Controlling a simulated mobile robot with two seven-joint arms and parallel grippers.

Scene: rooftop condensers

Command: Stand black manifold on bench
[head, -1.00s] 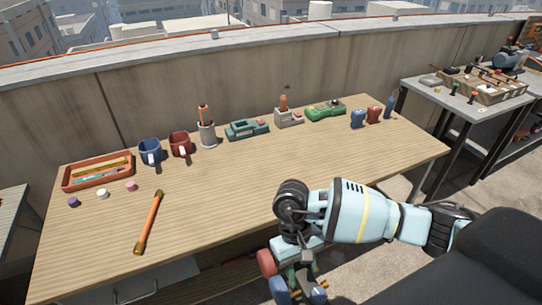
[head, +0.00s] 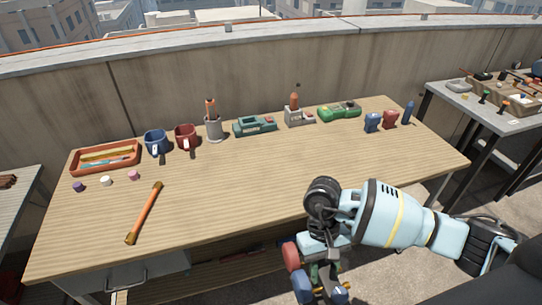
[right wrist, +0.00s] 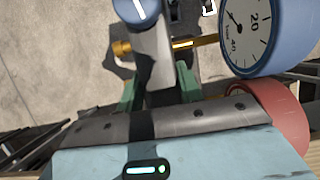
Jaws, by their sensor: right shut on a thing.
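The manifold (head: 292,256) hangs from my right gripper (head: 322,262), in front of and below the near edge of the wooden bench (head: 240,185). In the right wrist view, the green fingers of my right gripper (right wrist: 158,92) are shut on the manifold's grey to dark body (right wrist: 151,55). A blue gauge (right wrist: 262,35) with a white dial, a red gauge (right wrist: 268,108), a blue knob (right wrist: 136,8) and brass fittings show around it. The manifold's far end is hidden. My left gripper is in neither view.
The middle and front right are clear. A grey table (head: 485,110) stands right.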

